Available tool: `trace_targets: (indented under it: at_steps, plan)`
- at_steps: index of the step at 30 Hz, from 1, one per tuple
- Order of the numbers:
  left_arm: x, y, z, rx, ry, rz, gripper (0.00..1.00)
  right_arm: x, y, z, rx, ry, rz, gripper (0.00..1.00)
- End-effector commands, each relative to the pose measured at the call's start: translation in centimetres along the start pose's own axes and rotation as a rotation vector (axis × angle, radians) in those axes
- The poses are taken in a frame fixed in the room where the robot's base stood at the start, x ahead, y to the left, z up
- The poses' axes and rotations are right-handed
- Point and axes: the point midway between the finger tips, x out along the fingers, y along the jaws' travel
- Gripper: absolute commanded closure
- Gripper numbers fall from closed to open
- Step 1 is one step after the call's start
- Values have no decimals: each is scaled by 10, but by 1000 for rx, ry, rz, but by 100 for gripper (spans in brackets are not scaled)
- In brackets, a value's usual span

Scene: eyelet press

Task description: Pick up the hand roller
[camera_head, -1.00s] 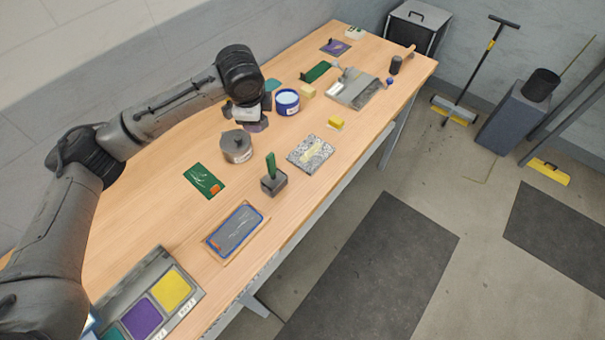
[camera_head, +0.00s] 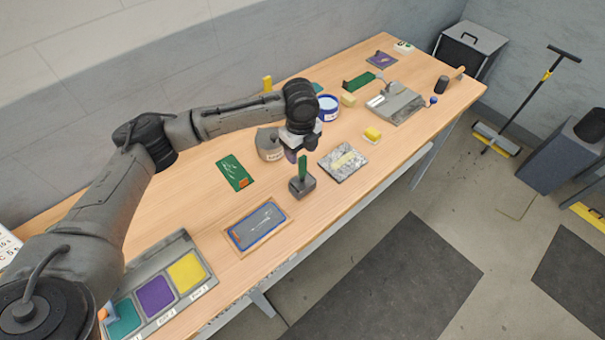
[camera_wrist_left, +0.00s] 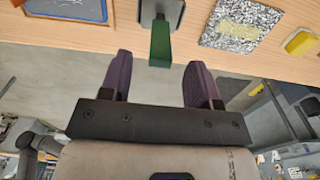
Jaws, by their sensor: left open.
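The hand roller appears to be the tool with an upright green handle (camera_head: 302,168), standing in a dark grey block (camera_head: 302,187) near the table's front edge. A roller part cannot be made out. In the left wrist view the green handle (camera_wrist_left: 160,44) points toward the space between my fingers. My left gripper (camera_head: 293,154) is open and empty, just behind and above the handle. Its two purple fingers also show in the left wrist view (camera_wrist_left: 160,78), one on each side of the handle's line, apart from it. My right gripper is not in view.
A grey round container (camera_head: 269,146) stands close behind my left gripper. A speckled plate (camera_head: 343,163) lies right of the block, and a blue-framed tray (camera_head: 257,225) lies front left. A green card (camera_head: 235,173) lies behind that. Bare wood lies between them.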

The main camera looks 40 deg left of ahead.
Motion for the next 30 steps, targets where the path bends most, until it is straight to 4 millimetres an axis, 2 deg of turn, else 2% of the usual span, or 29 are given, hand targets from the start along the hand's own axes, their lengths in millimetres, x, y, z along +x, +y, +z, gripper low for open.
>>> trace_targets:
  at_steps: [8, 19, 30]
  plan:
    - [16, 0, 0, -1, -1, 0, 44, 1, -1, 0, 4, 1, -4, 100]
    - [58, -1, -5, -2, -1, 0, 44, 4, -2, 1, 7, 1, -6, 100]
    - [65, -1, -5, -1, -1, -2, 44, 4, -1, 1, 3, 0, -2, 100]
